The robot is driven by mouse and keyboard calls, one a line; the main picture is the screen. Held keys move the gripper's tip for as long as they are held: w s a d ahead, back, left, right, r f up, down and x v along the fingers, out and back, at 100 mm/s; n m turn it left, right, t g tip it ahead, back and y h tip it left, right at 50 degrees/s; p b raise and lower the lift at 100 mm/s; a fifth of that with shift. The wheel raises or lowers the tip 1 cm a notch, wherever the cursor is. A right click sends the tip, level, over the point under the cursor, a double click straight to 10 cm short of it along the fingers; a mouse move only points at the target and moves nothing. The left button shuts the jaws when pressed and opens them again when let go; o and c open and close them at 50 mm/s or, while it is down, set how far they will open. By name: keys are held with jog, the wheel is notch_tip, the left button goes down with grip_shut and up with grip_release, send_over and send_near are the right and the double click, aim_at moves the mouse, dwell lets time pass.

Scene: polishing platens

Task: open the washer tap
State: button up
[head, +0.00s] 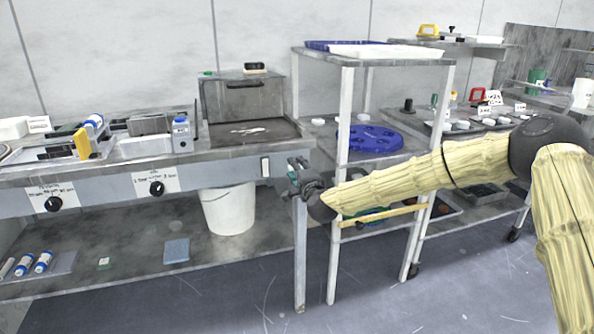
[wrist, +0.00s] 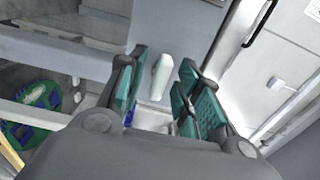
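A small white upright piece (head: 265,166) is on the front panel of the left bench, near its right end. It looks like the washer tap's lever, but no label confirms this. In the wrist view the white lever (wrist: 161,74) stands ahead, between the two teal-padded fingers of my gripper (wrist: 160,88). The fingers are apart and I see no contact with the lever. In the head view my gripper (head: 297,166) is just right of the white piece, in front of the bench's right end. Its wrist hides part of the bench leg.
A grey basin with a raised back (head: 244,96) sits above the panel. Two black knobs (head: 157,188) are on the panel further left. A white bucket (head: 229,208) stands below. A white-framed rack (head: 346,120) with a blue round tray (head: 370,139) is close on the right.

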grip_shut()
jog(key=shift+n, duration=0.4)
jog(key=shift+n+p, duration=1.7)
jog(key=shift+n, duration=6.1)
jog(key=shift+f, duration=0.1)
